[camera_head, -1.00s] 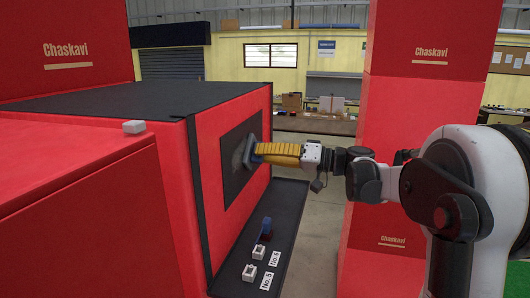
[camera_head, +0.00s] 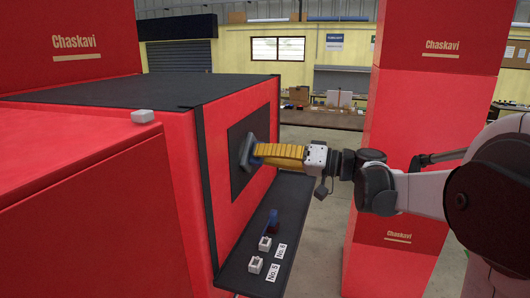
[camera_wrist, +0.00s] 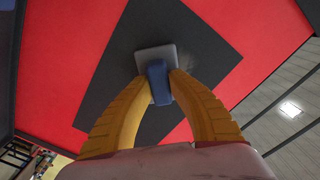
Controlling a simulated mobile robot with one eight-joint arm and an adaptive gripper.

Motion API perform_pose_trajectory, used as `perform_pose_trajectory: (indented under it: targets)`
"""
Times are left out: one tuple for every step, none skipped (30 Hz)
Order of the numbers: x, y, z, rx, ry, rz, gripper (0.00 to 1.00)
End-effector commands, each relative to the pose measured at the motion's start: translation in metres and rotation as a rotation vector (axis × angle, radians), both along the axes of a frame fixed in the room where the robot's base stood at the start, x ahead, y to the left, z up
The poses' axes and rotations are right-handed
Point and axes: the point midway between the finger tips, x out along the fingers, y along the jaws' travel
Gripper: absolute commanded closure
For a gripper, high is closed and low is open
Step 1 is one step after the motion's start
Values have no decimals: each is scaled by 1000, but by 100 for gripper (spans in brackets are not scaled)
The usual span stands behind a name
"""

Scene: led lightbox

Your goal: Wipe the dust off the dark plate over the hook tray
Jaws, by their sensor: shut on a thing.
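The dark plate (camera_head: 236,178) is a dark rectangle on the red side wall of the box. It also fills the middle of the wrist view (camera_wrist: 205,55). My gripper (camera_head: 262,152) is shut on the blue handle (camera_wrist: 158,82) of a wiper with a grey pad (camera_head: 246,152). Its yellow fingers (camera_wrist: 160,85) curve in on both sides of the handle. The pad lies at the plate; firm contact cannot be told. No dust is clear on the visible plate. The black hook tray (camera_head: 290,205) juts out below the plate.
On the tray stand two small white blocks (camera_head: 264,243) with labels No.6 and No.5, and a blue and dark red item (camera_head: 271,221). A small grey block (camera_head: 142,116) sits on the red box at left. A red pillar (camera_head: 415,120) stands behind my arm.

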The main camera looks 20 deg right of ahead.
Motion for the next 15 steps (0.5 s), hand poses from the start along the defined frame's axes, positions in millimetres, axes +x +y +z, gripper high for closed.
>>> perform_pose_trajectory:
  targets:
    - [-5, 4, 0, 0, 0, 1, 100]
    - [-7, 5, 0, 0, 0, 1, 100]
    - [-9, 7, 0, 0, 0, 1, 100]
    - [-11, 8, 0, 0, 0, 1, 100]
    - [-12, 9, 0, 0, 0, 1, 100]
    - [-13, 10, 0, 1, 0, 1, 100]
    - [-13, 10, 0, 1, 0, 1, 100]
    - [-14, 10, 0, 1, 0, 1, 100]
    - [-15, 11, 0, 1, 0, 1, 100]
    - [-16, 12, 0, 1, 0, 1, 100]
    - [-17, 13, 0, 1, 0, 1, 100]
    - [-20, 15, 0, 1, 0, 1, 100]
    - [-22, 17, 0, 1, 0, 1, 100]
    - [-24, 18, 1, 1, 0, 1, 100]
    - [-27, 21, 0, 0, 0, 0, 100]
